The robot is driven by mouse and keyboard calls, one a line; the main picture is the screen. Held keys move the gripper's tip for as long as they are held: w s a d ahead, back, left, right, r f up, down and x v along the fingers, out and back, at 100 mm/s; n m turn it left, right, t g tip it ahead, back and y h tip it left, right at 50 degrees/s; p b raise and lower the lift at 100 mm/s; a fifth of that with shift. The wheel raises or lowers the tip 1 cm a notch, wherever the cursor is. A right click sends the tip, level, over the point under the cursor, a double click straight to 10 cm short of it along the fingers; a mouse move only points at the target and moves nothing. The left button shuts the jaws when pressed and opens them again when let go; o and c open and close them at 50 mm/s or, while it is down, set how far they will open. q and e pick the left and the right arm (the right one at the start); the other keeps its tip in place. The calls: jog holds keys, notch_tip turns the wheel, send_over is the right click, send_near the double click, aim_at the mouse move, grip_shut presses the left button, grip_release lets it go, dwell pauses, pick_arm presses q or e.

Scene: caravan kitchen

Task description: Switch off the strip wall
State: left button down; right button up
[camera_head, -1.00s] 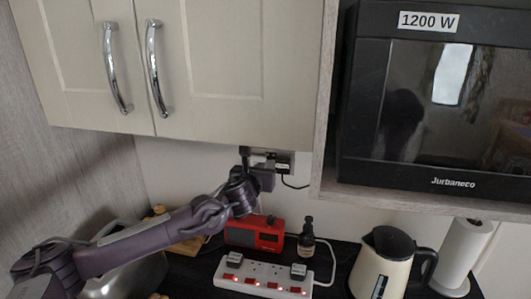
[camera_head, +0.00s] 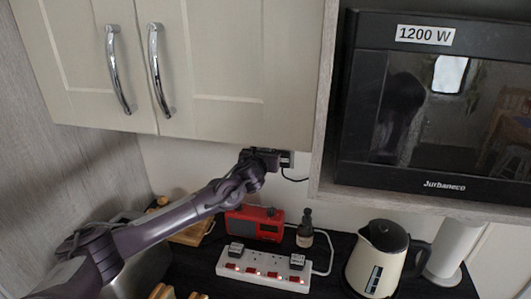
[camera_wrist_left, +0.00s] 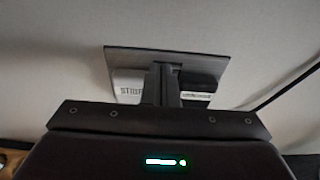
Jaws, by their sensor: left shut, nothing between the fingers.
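The wall socket plate (camera_head: 287,157) is on the back wall under the cream cupboard, partly hidden by my left gripper (camera_head: 272,154). In the left wrist view, the plate (camera_wrist_left: 125,60) shows a white label (camera_wrist_left: 130,90) reading something like "STRIP" at its left, and a black plug (camera_wrist_left: 198,80) at its right. The fingers of my left gripper (camera_wrist_left: 163,85) are together and empty, in front of the plate's middle. I cannot tell whether they touch it. The switch itself is hidden. The white power strip (camera_head: 262,271) lies on the counter with red lights lit. My right gripper is not in view.
The cupboard (camera_head: 220,60) hangs just above the socket. A microwave (camera_head: 440,110) is on a shelf to the right. A red radio (camera_head: 254,223), a dark bottle (camera_head: 305,230), a kettle (camera_head: 377,260) and a paper roll (camera_head: 452,250) stand on the counter below.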

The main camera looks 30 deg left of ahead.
pick_arm(q)
jog(key=b+v, duration=0.3)
jog(key=v, duration=0.5)
jog(key=shift+b, duration=0.3)
jog(key=shift+s, duration=0.15)
